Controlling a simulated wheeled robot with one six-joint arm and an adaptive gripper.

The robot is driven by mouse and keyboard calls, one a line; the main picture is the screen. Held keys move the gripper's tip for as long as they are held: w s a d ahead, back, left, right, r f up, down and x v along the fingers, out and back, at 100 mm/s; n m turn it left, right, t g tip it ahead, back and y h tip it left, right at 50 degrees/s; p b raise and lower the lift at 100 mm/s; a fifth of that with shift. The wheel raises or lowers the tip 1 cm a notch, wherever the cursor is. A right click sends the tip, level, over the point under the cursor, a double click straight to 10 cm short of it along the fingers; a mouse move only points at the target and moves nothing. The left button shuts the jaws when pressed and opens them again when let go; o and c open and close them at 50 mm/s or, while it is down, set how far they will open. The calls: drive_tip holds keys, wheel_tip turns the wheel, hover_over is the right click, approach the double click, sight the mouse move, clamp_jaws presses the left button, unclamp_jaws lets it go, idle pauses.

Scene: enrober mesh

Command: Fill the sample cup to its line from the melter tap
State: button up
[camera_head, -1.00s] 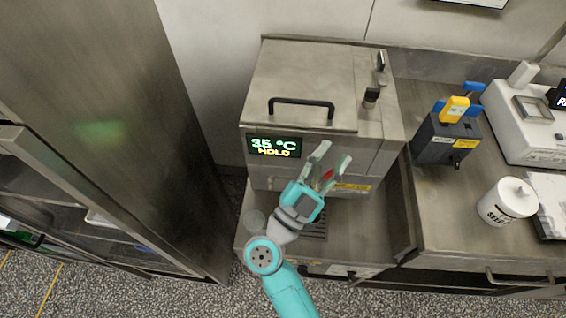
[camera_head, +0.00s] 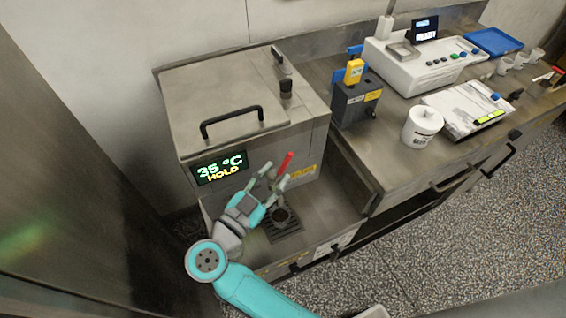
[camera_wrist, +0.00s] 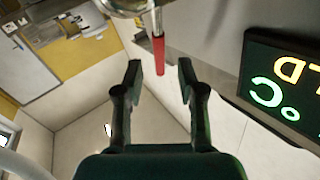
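The melter (camera_head: 250,95) is a steel box with a lid handle and a display (camera_head: 219,168) reading 35 °C HOLD. Its tap has a red lever (camera_head: 286,161) at the front. My gripper (camera_head: 274,177) is open beside the lever. In the wrist view the red lever (camera_wrist: 159,55) lies beyond and between the two spread fingertips (camera_wrist: 160,72), with no grip on it.
A blue tray (camera_head: 494,42) and small cups lie farther right. A steel cabinet fills the left edge.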

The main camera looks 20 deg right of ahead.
sight(283, 166)
drive_tip(key=shift+x, duration=2.5)
drive_tip(key=shift+c, duration=0.2)
clamp_jaws()
